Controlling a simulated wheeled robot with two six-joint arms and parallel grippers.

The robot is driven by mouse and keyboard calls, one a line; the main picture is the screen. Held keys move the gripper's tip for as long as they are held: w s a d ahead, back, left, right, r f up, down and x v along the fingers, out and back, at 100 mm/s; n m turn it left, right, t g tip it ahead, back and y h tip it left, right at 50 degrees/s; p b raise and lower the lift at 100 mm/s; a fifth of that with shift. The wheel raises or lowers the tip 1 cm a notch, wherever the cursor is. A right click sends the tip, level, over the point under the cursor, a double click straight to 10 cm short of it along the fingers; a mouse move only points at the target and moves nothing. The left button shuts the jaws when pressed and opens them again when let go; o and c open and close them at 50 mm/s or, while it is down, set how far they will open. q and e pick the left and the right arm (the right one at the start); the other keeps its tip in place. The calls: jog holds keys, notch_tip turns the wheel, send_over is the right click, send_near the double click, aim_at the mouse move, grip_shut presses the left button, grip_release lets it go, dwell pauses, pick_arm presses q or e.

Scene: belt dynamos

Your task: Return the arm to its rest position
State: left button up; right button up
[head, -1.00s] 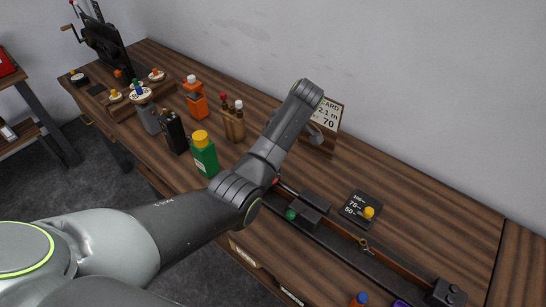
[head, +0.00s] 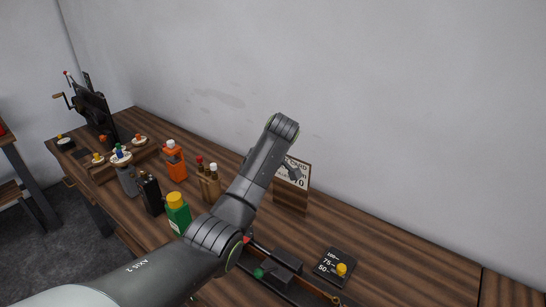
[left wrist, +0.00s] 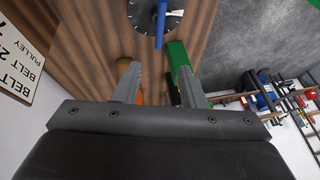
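My left arm (head: 240,205) comes in from the lower left and rises over the bench; its upper bend stands in front of the wooden card stand. My left gripper's fingers are not clearly made out in the head view. In the left wrist view the left gripper (left wrist: 160,85) has its two grey fingers apart, with nothing held between them. Beyond the fingers are a green object (left wrist: 180,60), orange and black shapes, and a round dark dial with a blue pointer (left wrist: 160,25). My right gripper is in neither view.
The wooden bench (head: 400,262) holds a green bottle (head: 178,215), an orange bottle (head: 174,162), a card stand (head: 291,197), a black scale plate (head: 334,266) and a cranked black machine (head: 95,105). The bench's right side is mostly clear.

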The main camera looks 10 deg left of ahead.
pick_arm(q)
jog(key=s+a+f+m+t+h, duration=0.1)
jog(key=s+a+f+m, duration=0.25)
jog(key=s+f, duration=0.6)
jog(key=s+a+f+m+t+h, duration=0.15)
jog(key=s+a+f, duration=0.25)
jog(key=s+f, duration=0.55)
jog(key=s+a+r+m+t, duration=0.1)
jog(key=s+r+m, duration=0.15)
jog(key=s, duration=0.95)
jog(key=s+r+m, duration=0.1)
jog(key=s+m, duration=0.3)
jog(key=s, duration=0.9)
notch_tip(320, 180, down, 31)
jog(key=w+a+g+h+b, duration=0.1)
jog(key=a+b, duration=0.1)
jog(key=b, duration=0.5)
jog(key=s+f+b, duration=0.3)
jog(key=s+f, duration=0.4)
jog(key=f, duration=0.5)
jog(key=s+d+f+g+b, duration=0.1)
jog(key=s+f+b, duration=0.3)
jog(key=s+f, duration=0.4)
notch_tip(320, 180, down, 4)
jog(key=shift+s+d+f, duration=0.1)
jog(key=shift+s+d, duration=0.1)
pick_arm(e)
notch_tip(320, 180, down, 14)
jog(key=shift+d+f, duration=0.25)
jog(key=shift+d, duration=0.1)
